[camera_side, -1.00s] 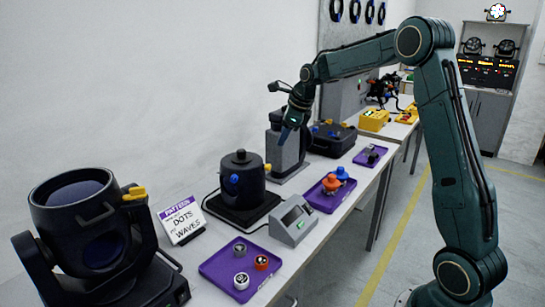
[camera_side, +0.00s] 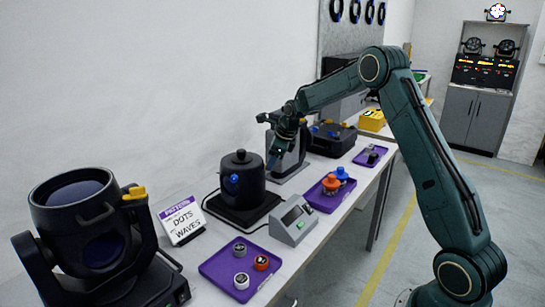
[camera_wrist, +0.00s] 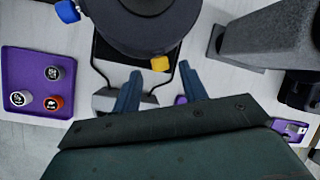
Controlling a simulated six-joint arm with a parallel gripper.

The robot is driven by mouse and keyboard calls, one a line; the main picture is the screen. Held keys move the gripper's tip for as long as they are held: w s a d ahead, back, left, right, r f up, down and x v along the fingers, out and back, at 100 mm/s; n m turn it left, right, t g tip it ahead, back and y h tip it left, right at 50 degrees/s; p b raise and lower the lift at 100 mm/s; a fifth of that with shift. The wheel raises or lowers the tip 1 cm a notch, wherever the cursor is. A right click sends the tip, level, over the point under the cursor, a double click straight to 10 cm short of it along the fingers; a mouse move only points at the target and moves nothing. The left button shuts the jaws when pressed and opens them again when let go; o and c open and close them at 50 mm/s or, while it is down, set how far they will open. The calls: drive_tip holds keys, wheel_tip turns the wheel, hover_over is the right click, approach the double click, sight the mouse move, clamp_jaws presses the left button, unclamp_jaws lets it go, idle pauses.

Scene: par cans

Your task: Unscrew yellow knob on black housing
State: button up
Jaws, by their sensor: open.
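The black housing (camera_side: 240,186) is a squat cylinder with a lidded top, standing on a dark base on the bench. Its yellow knob (camera_wrist: 160,63) sticks out of its side in the wrist view; in the side view my gripper hides it. My gripper (camera_wrist: 160,72) is open, with one blue finger on each side of the knob's line. The knob lies about level with or just beyond the fingertips, and I cannot tell whether they touch it. In the side view my gripper (camera_side: 273,162) points down at the housing's right side.
A blue knob (camera_side: 233,178) is on the housing's front. A grey display box (camera_side: 294,220), a purple tray (camera_side: 215,265) with small knobs and another purple tray (camera_side: 316,197) with orange and blue parts are nearby. A grey stand (camera_side: 290,168) rises behind.

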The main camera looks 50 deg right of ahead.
drive_tip(key=shift+x, duration=1.2)
clamp_jaws()
drive_tip(key=shift+a+h, duration=0.1)
drive_tip(key=shift+h, duration=0.2)
